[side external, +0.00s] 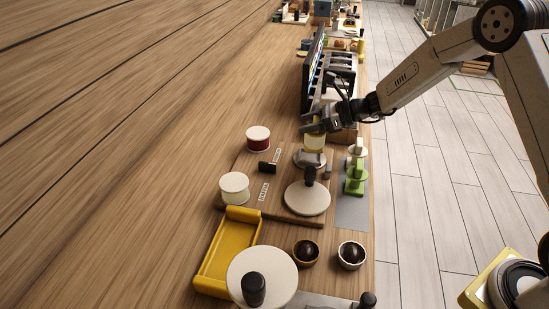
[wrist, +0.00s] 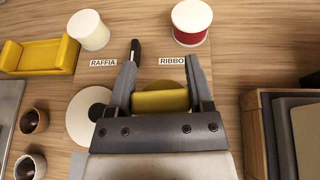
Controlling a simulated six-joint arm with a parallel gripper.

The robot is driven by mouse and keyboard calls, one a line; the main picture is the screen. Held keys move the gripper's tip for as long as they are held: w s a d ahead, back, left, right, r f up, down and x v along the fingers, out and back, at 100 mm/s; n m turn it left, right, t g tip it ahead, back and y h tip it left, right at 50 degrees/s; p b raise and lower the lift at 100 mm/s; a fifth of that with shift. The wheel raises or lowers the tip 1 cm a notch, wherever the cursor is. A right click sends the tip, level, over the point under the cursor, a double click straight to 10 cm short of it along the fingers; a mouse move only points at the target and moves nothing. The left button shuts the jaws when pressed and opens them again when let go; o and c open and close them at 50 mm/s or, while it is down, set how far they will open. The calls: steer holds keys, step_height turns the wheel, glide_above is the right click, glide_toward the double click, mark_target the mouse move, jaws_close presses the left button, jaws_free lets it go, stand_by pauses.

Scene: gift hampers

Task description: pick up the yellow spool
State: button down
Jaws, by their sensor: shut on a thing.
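The yellow spool (wrist: 160,101) sits between the two fingers of my gripper (wrist: 160,80) in the wrist view. The fingers are shut on it, and its ends are partly hidden by them. In the side view my gripper (side external: 316,124) is at the far end of the wooden board, with the yellow spool (side external: 315,142) showing just under the fingers. I cannot tell whether the spool is clear of what is below.
A red spool (side external: 258,139) and a cream spool (side external: 235,188) stand on the left of the board (side external: 246,205). A yellow tray (side external: 206,288), two dark-filled cups (side external: 306,253) and green items (side external: 355,177) are nearby.

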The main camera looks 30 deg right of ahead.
mark_target(318, 135)
steer(key=s+r, duration=0.1)
steer(key=r, duration=0.1)
steer(key=s+r, duration=0.2)
steer(key=shift+s+d+r, duration=0.15)
steer(key=shift+s+r, duration=0.1)
steer(key=s+r, duration=0.4)
steer(key=s, duration=0.5)
steer(key=shift+s+d, duration=0.15)
steer(key=shift+r, duration=0.1)
